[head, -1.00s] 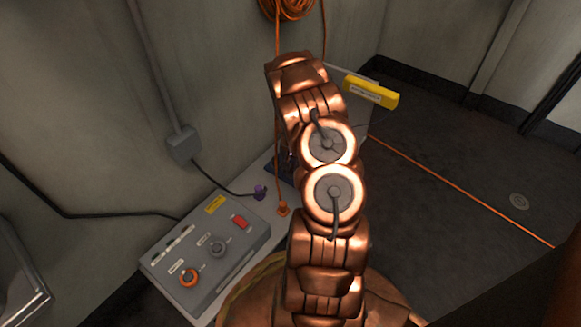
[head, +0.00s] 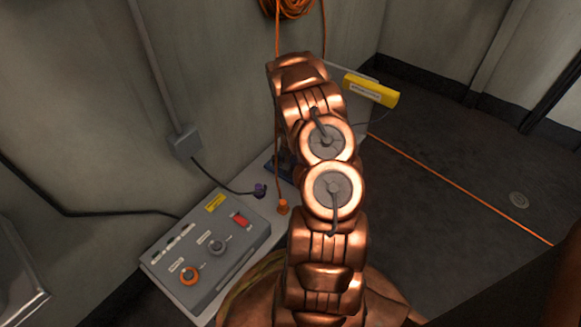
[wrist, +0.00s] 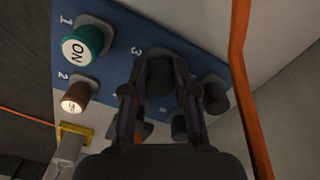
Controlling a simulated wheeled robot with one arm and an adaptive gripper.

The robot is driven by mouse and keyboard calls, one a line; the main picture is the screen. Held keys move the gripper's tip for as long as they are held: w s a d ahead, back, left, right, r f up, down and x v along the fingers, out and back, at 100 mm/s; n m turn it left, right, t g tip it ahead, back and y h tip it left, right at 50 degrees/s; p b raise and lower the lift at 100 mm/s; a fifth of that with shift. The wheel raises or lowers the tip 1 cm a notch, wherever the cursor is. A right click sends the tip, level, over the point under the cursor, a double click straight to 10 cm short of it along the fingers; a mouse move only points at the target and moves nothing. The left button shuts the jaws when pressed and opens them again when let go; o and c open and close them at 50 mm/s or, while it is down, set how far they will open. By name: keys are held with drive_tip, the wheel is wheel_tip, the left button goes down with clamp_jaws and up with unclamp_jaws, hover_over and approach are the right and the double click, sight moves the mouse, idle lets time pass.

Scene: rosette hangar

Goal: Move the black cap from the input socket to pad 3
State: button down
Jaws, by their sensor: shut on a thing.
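In the wrist view my gripper (wrist: 160,75) is shut on the black cap (wrist: 160,80), a dark round piece between the two fingers. It is over the blue board (wrist: 110,20), just beside the printed number 3. Whether the cap touches the board there I cannot tell. In the head view my copper arm hides the gripper and cap, and only a corner of the blue board (head: 279,170) shows.
The wrist view shows a teal "ON" cap (wrist: 83,45) by number 1, a brown cap (wrist: 75,97) by number 2, another dark cap (wrist: 214,96) and an orange cable (wrist: 238,80).

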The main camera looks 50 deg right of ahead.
idle(0.3)
drive_tip(key=c, duration=0.8)
unclamp_jaws()
drive_tip(key=shift+r, duration=0.1)
wheel_tip(320, 180, up, 12)
drive_tip(key=shift+f, duration=0.15)
idle(0.4)
